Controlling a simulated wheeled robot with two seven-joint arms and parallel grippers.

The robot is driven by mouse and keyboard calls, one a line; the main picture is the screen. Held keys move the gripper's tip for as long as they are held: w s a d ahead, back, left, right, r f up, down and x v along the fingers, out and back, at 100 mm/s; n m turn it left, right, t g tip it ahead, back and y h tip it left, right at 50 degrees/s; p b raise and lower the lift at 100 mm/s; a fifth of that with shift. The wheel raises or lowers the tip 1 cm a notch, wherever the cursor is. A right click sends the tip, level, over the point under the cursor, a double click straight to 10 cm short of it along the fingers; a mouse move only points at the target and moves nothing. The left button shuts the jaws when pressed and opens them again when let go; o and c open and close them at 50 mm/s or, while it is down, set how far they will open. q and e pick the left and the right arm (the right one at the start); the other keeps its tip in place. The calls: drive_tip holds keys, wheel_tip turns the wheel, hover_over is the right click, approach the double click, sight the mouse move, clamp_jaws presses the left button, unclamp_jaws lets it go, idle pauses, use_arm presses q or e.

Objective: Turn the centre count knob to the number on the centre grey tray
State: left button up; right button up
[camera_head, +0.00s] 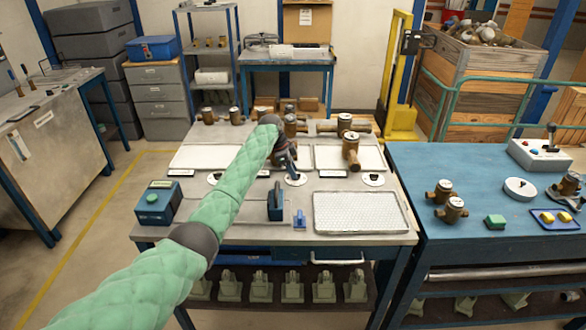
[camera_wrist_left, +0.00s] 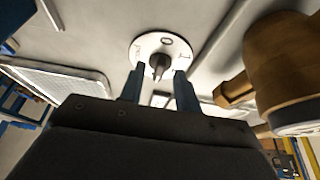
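The centre count knob (camera_wrist_left: 158,62) stands on a round white dial (camera_wrist_left: 174,42) with dark marks too small to read. In the left wrist view it shows between and just beyond my fingertips; I cannot tell whether they touch it. My left gripper (camera_wrist_left: 159,73) is open, one finger to each side of the knob. In the head view the left gripper (camera_head: 289,166) is just above the centre dial (camera_head: 294,180). My arm hides most of the centre tray, and no number on it can be read. My right gripper is out of view.
Brass meters (camera_head: 351,152) stand behind the dials, one close to my gripper in the wrist view (camera_wrist_left: 280,65). Side dials (camera_head: 373,179) flank the centre one. A blue block (camera_head: 275,203), a teal box (camera_head: 158,203) and a mesh tray (camera_head: 360,213) are in front.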

use_arm(q)
drive_tip(key=shift+d+f, duration=0.15)
drive_tip(key=shift+f, duration=0.2)
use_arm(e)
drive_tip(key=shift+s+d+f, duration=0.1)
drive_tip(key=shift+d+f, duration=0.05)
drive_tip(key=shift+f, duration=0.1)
use_arm(q)
clamp_jaws()
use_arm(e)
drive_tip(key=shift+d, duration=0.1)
use_arm(q)
drive_tip(key=shift+s, duration=0.1)
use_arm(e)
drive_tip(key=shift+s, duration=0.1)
